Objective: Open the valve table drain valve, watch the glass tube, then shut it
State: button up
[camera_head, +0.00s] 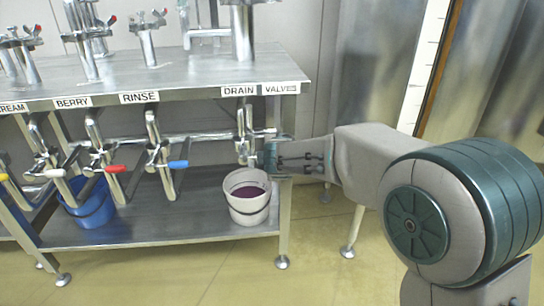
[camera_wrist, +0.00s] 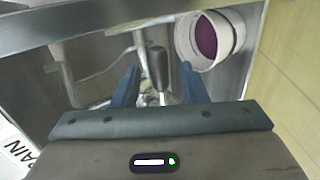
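The drain valve (camera_head: 243,130) is a metal fitting under the table edge, below the DRAIN label (camera_head: 238,91). My gripper (camera_head: 257,160) is beside its lower part, coming in from the right. In the wrist view, a dark-gripped lever (camera_wrist: 158,68) shows between the two blue fingers of my gripper (camera_wrist: 160,78). The fingers are apart, with a gap on each side of the lever. I cannot tell how deep the lever sits between them. A white bucket (camera_head: 249,211) with purple liquid stands below; it also shows in the wrist view (camera_wrist: 228,35). I cannot make out a glass tube.
The steel table (camera_head: 190,75) carries several taps with red handles. Under it are levers with yellow, red (camera_head: 115,169) and blue (camera_head: 178,164) grips. A blue bucket (camera_head: 98,212) stands on the lower shelf (camera_head: 160,225). Open floor lies in front.

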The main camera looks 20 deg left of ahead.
jog(key=p+v, duration=0.2)
jog(key=v, duration=0.8)
jog(key=shift+s, duration=0.2)
jog(key=shift+r, duration=0.1)
jog(key=d+r+m+h+p, duration=0.2)
jog(key=d+r+m+p, duration=0.3)
jog(key=d, duration=0.4)
jog(key=d+r+m+g+h+p, duration=0.1)
jog(key=d+r+m+h+p, duration=0.15)
jog(key=d+r+p, duration=0.55)
jog(key=d+r+m+h+p, duration=0.25)
jog(key=d+m+p, duration=0.2)
jog(key=d, duration=0.55)
jog(key=s+d+r+m+g+p, duration=0.3)
jog(key=s+d+r+m+p, duration=0.3)
jog(key=s+p, duration=0.3)
jog(key=s+d+r+m+g+y+p, duration=0.1)
jog(key=s+d+r+m+g+p, duration=0.1)
jog(key=s+d+r+m+p, duration=0.4)
jog(key=s+p, duration=0.2)
jog(key=s, duration=0.1)
jog(key=shift+d+r+g+p, duration=0.2)
jog(key=shift+r+g+p, duration=0.15)
jog(key=shift+r+g, duration=0.05)
